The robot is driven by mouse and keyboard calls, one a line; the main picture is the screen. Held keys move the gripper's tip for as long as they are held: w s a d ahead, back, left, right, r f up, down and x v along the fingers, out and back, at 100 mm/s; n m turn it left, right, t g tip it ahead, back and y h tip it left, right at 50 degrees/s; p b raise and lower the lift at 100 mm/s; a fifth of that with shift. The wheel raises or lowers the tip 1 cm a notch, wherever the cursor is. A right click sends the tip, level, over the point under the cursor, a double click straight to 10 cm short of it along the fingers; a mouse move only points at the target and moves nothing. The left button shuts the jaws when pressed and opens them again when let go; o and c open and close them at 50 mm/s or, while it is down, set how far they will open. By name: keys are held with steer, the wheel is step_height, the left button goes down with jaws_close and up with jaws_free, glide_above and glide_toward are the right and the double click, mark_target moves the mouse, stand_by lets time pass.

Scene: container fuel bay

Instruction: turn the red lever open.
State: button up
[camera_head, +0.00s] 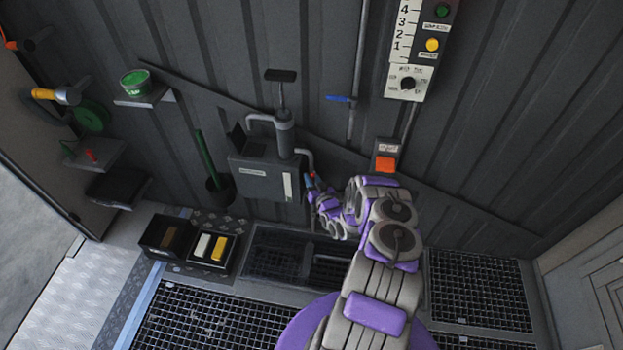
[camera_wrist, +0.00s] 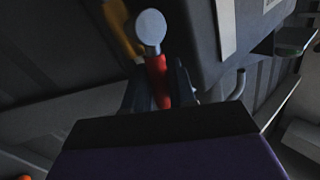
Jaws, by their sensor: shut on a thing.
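The red lever (camera_wrist: 157,78) shows in the wrist view, with a pale round end at its top. It stands between the two dark fingers of my gripper (camera_wrist: 158,98), which are shut on it. In the head view my gripper (camera_head: 311,187) is at the right side of the grey pump box (camera_head: 268,180), just below a bent pipe. Only a small bit of red shows there. My arm and gripper hide most of the lever in the head view, and I cannot tell its exact angle.
A blue-handled valve (camera_head: 340,99) sits on a thin pipe above. An orange switch (camera_head: 386,163) is on the wall right of my gripper. A black tray (camera_head: 246,240) with yellow and white blocks lies on the floor at left. Floor grating (camera_head: 480,292) is clear at right.

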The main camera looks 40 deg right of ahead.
jaws_close()
steer(key=shift+w+a+r, duration=0.1)
steer(key=shift+w+a+n+g+p, duration=0.1)
steer(key=shift+w+n+g+p, duration=0.05)
steer(key=shift+n+g+p, duration=0.4)
steer(key=o, duration=0.6)
jaws_free()
steer(key=shift+c, duration=0.2)
steer(key=shift+t+b, duration=0.25)
steer(key=shift+b, duration=0.1)
